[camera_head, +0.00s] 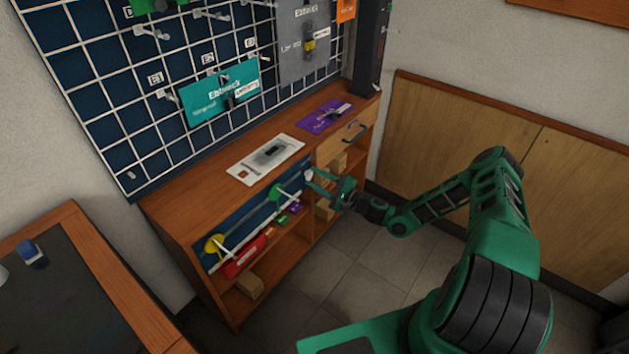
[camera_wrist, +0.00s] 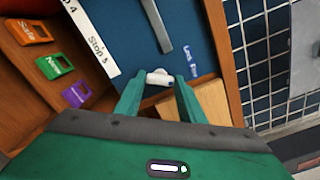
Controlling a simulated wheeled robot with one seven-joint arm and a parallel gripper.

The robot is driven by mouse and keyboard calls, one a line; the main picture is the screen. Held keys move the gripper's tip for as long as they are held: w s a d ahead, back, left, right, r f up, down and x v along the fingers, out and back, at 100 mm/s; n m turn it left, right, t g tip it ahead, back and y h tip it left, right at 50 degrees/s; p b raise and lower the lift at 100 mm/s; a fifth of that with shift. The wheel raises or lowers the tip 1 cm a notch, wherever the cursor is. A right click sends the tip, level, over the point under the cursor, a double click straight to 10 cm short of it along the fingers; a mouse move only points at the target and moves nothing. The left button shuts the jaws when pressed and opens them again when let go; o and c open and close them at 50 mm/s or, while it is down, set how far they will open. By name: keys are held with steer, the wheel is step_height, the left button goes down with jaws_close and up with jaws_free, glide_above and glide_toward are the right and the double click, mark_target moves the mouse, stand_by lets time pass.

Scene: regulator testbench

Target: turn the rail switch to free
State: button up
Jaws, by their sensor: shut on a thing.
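The rail switch is a dark blue panel (camera_head: 250,219) on the front of the wooden cabinet, with a pale rail along it. My gripper (camera_head: 314,180) is at the panel's right end in the head view. In the wrist view my gripper (camera_wrist: 160,82) has its green fingers on either side of the white handle, shut on it. Small white lettering (camera_wrist: 190,60) on the panel beside the right finger is too blurred to read surely.
A green disc (camera_head: 277,193) and a yellow disc (camera_head: 214,243) sit along the panel. Orange, green and purple tags (camera_wrist: 76,94) lie on the shelf below. Wooden blocks (camera_head: 250,285) stand in the cabinet's openings. The floor (camera_head: 350,285) before the cabinet is clear.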

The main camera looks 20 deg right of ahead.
steer(key=shift+d+f+m, duration=0.15)
steer(key=shift+m, duration=0.45)
steer(key=shift+d+f+m, duration=0.1)
steer(key=shift+f+m, duration=0.05)
steer(key=shift+m, duration=0.45)
steer(key=o, duration=1)
steer(key=shift+a, duration=0.1)
steer(key=shift+o, duration=0.2)
steer(key=shift+r, duration=0.1)
steer(key=v, duration=1)
steer(key=shift+s+d, duration=0.2)
steer(key=shift+s, duration=0.1)
